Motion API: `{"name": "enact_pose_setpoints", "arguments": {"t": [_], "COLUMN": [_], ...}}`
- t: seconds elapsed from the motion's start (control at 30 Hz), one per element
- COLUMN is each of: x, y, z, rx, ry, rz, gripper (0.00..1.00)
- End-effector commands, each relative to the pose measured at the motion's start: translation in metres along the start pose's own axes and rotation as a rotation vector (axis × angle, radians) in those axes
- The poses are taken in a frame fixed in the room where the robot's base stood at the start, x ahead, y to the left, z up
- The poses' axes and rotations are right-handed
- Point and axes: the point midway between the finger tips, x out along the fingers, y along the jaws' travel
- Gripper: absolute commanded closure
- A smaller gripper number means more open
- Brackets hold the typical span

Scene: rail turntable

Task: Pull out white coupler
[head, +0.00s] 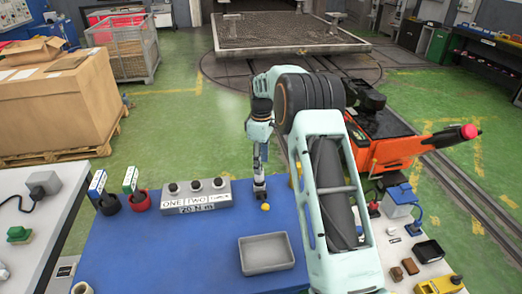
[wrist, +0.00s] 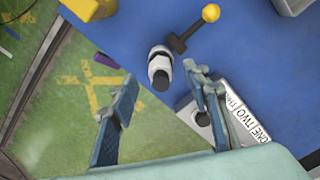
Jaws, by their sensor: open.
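The white coupler (wrist: 158,66) shows in the wrist view as a short white cylinder with a dark end. It stands beside a dark lever with a yellow ball knob (wrist: 210,13), near the edge of the blue mat (wrist: 260,60). My gripper (wrist: 160,76) is open, with one finger on each side of the coupler in the picture; I cannot tell whether they touch it. In the head view my gripper (head: 259,180) points down above the mat's far edge, right of the grey block, and largely hides the coupler. The yellow knob also shows there (head: 265,207).
A grey block (head: 222,190) labelled ONE, TWO and 20 N m stands just left of my gripper. A grey tray (head: 266,266) lies nearer. Black (head: 109,205) and red (head: 140,201) holders stand further left. An orange machine (head: 395,150) is behind my arm.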

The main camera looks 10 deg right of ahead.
Motion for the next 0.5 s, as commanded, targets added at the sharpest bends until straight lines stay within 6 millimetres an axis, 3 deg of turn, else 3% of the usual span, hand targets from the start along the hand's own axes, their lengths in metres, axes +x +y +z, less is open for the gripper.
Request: {"name": "enact_pose_setpoints", "arguments": {"t": [0.23, 0.5], "x": [0.039, 0.054], "y": [0.0, 0.0], "z": [0.0, 0.0], "rx": [0.0, 0.0], "ry": [-0.001, 0.0], "rz": [-0.001, 0.001], "gripper": [0.56, 0.56]}}
